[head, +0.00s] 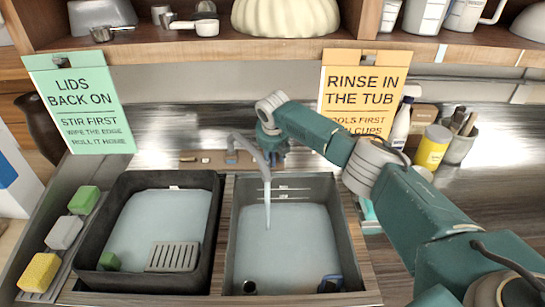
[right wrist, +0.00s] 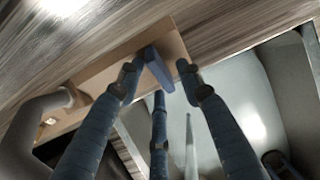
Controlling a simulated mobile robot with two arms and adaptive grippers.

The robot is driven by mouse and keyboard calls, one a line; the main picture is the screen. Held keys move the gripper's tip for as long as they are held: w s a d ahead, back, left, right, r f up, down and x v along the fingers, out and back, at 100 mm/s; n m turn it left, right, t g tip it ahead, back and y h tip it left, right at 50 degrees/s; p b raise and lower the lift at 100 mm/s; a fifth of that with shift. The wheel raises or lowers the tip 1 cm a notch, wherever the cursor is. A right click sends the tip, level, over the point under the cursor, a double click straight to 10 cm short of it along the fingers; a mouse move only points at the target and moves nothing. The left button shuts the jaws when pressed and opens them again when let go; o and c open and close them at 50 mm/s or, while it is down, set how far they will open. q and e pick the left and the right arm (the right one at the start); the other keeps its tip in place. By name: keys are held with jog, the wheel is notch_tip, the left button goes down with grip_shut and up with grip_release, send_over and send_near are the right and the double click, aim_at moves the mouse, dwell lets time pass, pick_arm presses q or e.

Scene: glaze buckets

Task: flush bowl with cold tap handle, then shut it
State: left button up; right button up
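The curved grey tap spout (head: 253,150) stands behind the right sink bowl (head: 350,255). A thin stream of water (head: 267,208) falls from it into that bowl, which holds pale liquid or has a pale floor. My right gripper (head: 272,145) is just right of the spout, behind the bowl. In the right wrist view, my right gripper's fingers (right wrist: 160,75) stand apart on either side of a blue-grey tap handle (right wrist: 157,68), which I take to be the cold one. Contact with it is unclear. The spout (right wrist: 38,115) is left of the fingers. My left gripper is out of view.
A dark left basin (head: 216,220) holds a grey rack (head: 173,257) and a green block. Sponges (head: 40,272) lie at the far left. Two sign cards (head: 80,103) hang from the shelf (head: 240,50). A yellow can (head: 433,147) stands behind my right arm.

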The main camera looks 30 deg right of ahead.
grip_shut()
jog(key=shift+m, duration=0.3)
jog(key=m+y+p, duration=0.1)
jog(key=m+p, duration=0.1)
jog(key=m, duration=0.1)
jog(key=shift+r+m+t, duration=0.1)
jog(key=shift+m+t, duration=0.2)
jog(key=m+t+p, duration=0.1)
jog(key=m, duration=0.3)
jog(key=shift+w+d+y+p, duration=0.1)
jog(key=shift+d+y+p, duration=0.05)
jog(key=shift+y+p, duration=0.15)
jog(key=m+t+p, duration=0.1)
jog(key=m, duration=0.3)
jog(key=shift+d+r+m, duration=0.1)
jog(key=shift+m, duration=0.2)
jog(key=m+t+p, duration=0.1)
jog(key=m, duration=0.3)
jog(key=shift+d+p, duration=0.1)
jog(key=shift+p, duration=0.25)
